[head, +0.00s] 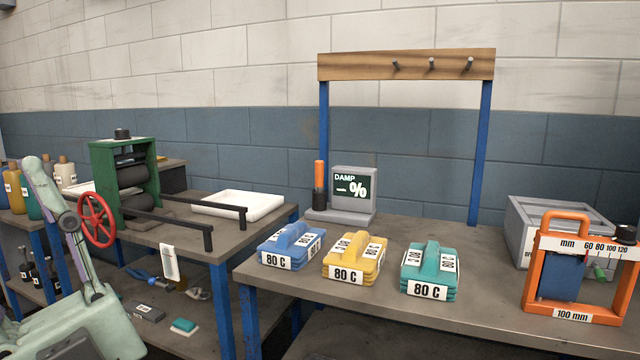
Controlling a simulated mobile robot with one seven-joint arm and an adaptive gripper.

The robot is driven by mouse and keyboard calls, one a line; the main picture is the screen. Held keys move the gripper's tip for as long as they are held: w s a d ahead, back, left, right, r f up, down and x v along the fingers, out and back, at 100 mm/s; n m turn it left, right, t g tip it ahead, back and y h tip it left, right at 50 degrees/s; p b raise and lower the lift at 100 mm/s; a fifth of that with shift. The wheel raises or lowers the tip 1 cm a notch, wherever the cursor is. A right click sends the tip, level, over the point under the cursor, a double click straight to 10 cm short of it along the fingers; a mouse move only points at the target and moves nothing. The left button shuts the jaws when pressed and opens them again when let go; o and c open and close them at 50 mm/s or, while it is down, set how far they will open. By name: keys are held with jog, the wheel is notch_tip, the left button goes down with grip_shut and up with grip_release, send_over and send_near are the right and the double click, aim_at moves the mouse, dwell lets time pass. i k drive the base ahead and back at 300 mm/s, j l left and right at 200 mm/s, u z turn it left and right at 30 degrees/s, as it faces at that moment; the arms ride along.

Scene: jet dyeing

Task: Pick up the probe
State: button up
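The probe (320,174) has an orange upper part. It stands upright in a black holder (319,201) at the left of the grey damp meter (351,194), at the back of the right-hand bench. The meter's dark screen reads "DAMP" and "%". The probe's lower end is hidden in the holder. Pale green links of my arm show at the lower left, well apart from the probe. My gripper is not in view.
Blue (291,244), yellow (354,257) and teal (429,268) bundles labelled 80 C stand in front of the meter. An orange frame (531,272) and grey box (531,215) are at right. A blue-posted rack (485,150) rises behind. A green roller machine (107,173) stands left.

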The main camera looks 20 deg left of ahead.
aim_at(319, 164)
jog(key=i+j+z, duration=0.15)
jog(key=j+z, duration=0.15)
jog(key=j, duration=0.6)
jog(key=j+z, duration=0.25)
jog(key=j, duration=0.6)
jog(key=j+z, duration=0.3)
jog(key=j, duration=0.65)
jog(key=k+j+z, duration=0.1)
jog(key=j+z, duration=0.2)
jog(key=j, duration=0.6)
jog(key=i+j, duration=0.2)
jog(key=j, duration=0.2)
jog(key=i+j, duration=0.2)
jog(key=j, duration=0.2)
jog(key=i+j, duration=0.25)
jog(key=j, duration=0.15)
